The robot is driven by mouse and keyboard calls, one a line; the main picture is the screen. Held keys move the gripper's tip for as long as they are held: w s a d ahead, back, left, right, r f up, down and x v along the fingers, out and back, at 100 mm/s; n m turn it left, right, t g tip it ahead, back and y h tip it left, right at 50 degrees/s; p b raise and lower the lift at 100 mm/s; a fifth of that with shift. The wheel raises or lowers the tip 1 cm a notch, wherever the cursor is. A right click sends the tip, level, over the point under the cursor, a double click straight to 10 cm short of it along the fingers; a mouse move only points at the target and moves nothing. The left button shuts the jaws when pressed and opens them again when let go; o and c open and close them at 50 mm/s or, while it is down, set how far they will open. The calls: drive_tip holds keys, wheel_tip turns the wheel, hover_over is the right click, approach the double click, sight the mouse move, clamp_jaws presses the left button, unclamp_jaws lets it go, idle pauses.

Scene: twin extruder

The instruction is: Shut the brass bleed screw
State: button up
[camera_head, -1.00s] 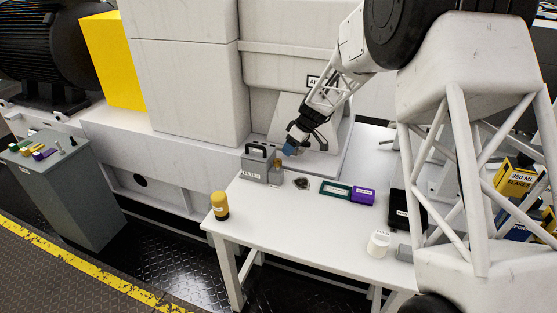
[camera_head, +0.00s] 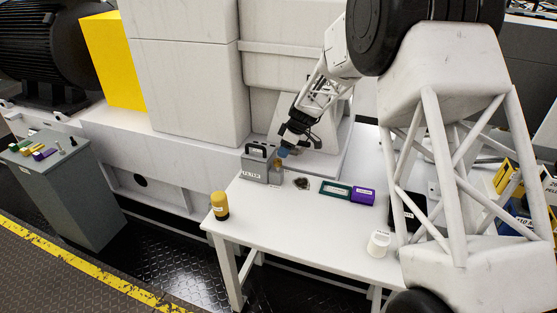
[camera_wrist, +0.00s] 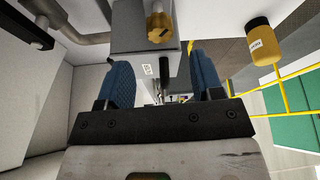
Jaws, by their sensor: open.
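The brass bleed screw (camera_head: 277,164) shows as a small gold shape at the right side of the grey filter housing (camera_head: 255,169). My gripper (camera_head: 283,152) is just above and right of the screw in the head view. In the wrist view my gripper (camera_wrist: 165,84) has its two blue-padded fingers wide apart with nothing between them. Its fingertips partly hide the screw in the head view.
On the white bench (camera_head: 285,220) are a yellow-topped jar (camera_head: 219,205), a small dark part (camera_head: 301,183), a green frame (camera_head: 335,189), a purple block (camera_head: 363,195) and a white cup (camera_head: 378,242). The front bench area is clear. The machine wall stands behind.

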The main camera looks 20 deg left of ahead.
sight(278, 161)
drive_tip(key=shift+x, duration=3.2)
drive_tip(key=c, duration=0.9)
drive_tip(key=shift+m, duration=0.3)
drive_tip(key=shift+s+m+t, duration=0.1)
drive_tip(key=shift+m+t, duration=0.45)
drive_tip(key=shift+m, duration=0.75)
drive_tip(key=shift+s+m+t, duration=0.1)
drive_tip(key=shift+m+t, duration=0.45)
drive_tip(key=shift+m, duration=0.75)
